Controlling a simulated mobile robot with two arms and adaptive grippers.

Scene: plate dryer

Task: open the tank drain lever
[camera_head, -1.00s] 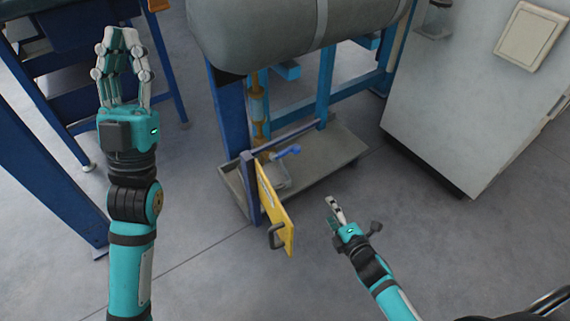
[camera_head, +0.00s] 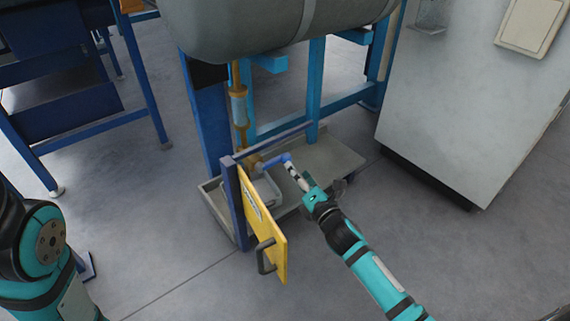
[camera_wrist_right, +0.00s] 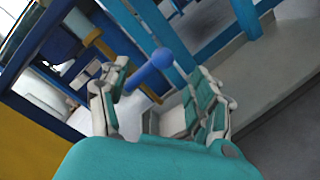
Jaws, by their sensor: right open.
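The blue drain lever (camera_head: 272,161) sits on the brass valve below the grey tank (camera_head: 265,25), behind the opened yellow door (camera_head: 262,225). My right gripper (camera_head: 291,170) is at the free end of the lever, with its fingers pointing toward the valve. In the right wrist view the blue lever (camera_wrist_right: 146,73) shows between the two spread fingers of the right gripper (camera_wrist_right: 158,80). The gripper is open; I cannot tell whether a finger touches the lever. Of my left arm only a part shows at the lower left; its gripper is out of view.
The yellow door with its dark handle (camera_head: 265,256) stands just left of my right forearm. A blue frame post (camera_head: 235,205) and a grey tray (camera_head: 335,160) surround the valve. A grey cabinet (camera_head: 470,100) stands to the right. The floor in front is clear.

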